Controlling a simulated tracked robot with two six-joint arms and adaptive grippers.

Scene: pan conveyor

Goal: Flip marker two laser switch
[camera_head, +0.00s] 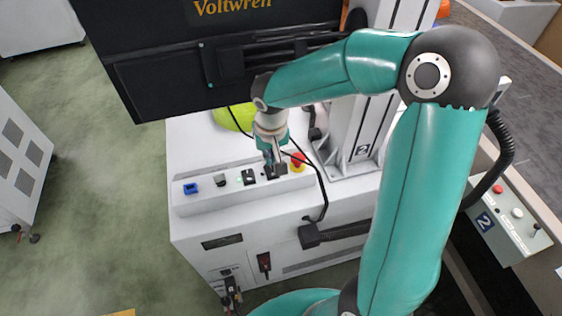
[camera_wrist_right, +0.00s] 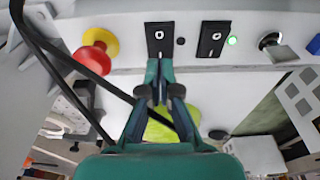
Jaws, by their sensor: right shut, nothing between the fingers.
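The white marker machine (camera_head: 205,235), with a 2 on its column, has a sloped switch panel (camera_head: 212,205). Two black switches sit side by side on it: one (camera_head: 248,177) left of my gripper, the other (camera_head: 270,173) partly behind the fingers. In the wrist view, the switch ahead of my fingers (camera_wrist_right: 160,40) has a dark lamp on its right. The other switch (camera_wrist_right: 212,40) has a lit green lamp (camera_wrist_right: 232,40) on its right. My right gripper (camera_head: 279,169) is shut and empty, fingertips (camera_wrist_right: 160,72) close to the nearer switch; contact is unclear. My left gripper is not seen.
A red emergency stop on yellow (camera_head: 298,161) is just right of the gripper. A key switch (camera_head: 220,181) and blue switch (camera_head: 190,188) are farther left. A black cable (camera_head: 322,190) hangs close by. A dark Voltwren cabinet (camera_head: 160,85) overhangs behind.

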